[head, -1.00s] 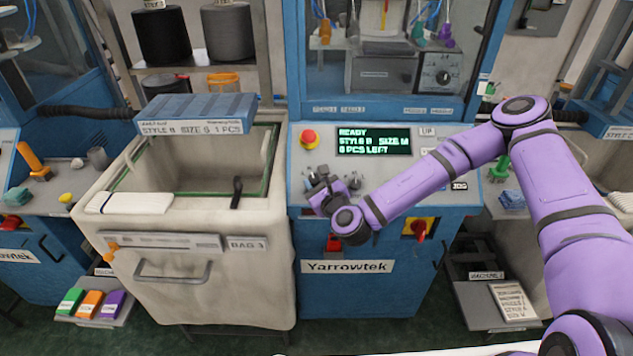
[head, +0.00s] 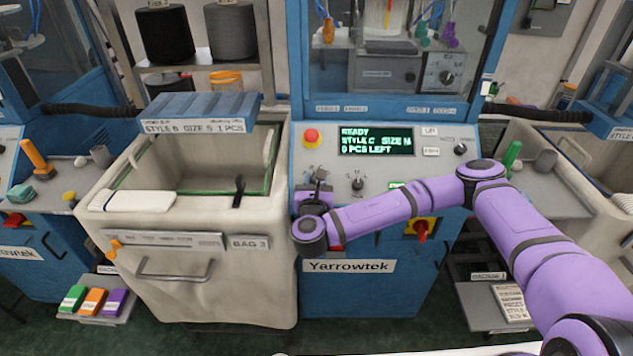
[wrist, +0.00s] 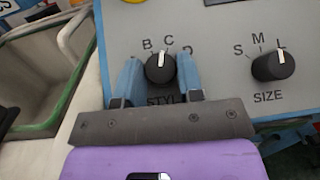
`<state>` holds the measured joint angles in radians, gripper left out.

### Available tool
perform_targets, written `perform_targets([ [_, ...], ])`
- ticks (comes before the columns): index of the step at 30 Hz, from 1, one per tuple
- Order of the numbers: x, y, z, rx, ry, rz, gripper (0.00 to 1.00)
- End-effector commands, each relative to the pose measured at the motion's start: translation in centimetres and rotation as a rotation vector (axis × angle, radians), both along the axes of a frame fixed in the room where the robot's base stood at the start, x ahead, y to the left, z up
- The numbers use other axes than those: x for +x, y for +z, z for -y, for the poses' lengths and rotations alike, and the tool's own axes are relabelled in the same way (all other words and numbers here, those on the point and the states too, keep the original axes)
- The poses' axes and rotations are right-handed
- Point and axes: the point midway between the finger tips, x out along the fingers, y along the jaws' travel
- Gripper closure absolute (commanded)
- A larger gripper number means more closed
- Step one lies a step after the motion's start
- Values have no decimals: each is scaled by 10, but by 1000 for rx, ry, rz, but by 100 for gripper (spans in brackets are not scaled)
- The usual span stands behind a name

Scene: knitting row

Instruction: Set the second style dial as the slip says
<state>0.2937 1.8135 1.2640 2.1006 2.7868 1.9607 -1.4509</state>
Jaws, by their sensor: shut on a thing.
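The black style dial (wrist: 160,68) sits between the blue fingers of my gripper (wrist: 158,84) in the wrist view, one finger on each side. My gripper is shut on it. Its white pointer mark is up, near the letter C. In the head view my gripper (head: 318,188) is at the left of the blue machine's panel and hides the dial. The display (head: 376,141) reads READY, STYLE C, SIZE M, 0 PCS LEFT. A paper slip (head: 511,302) lies on a low tray at the lower right; its text is too small to read surely.
The size dial (wrist: 272,66) is right of the style dial. A red stop button (head: 312,138) is above my gripper. A pale bin (head: 190,285) stands close on the left. A red switch (head: 421,230) is lower right, partly beside my arm.

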Motion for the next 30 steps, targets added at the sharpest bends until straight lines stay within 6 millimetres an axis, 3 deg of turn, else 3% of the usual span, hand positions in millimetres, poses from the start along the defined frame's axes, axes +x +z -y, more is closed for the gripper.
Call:
perform_targets([
  [22, 1, -1, 0, 51, -71, 0, 89],
  [23, 1, -1, 0, 51, -71, 0, 63],
  [26, 1, -1, 0, 52, -70, 1, 40],
  [30, 0, 0, -1, 52, -69, 1, 40],
])
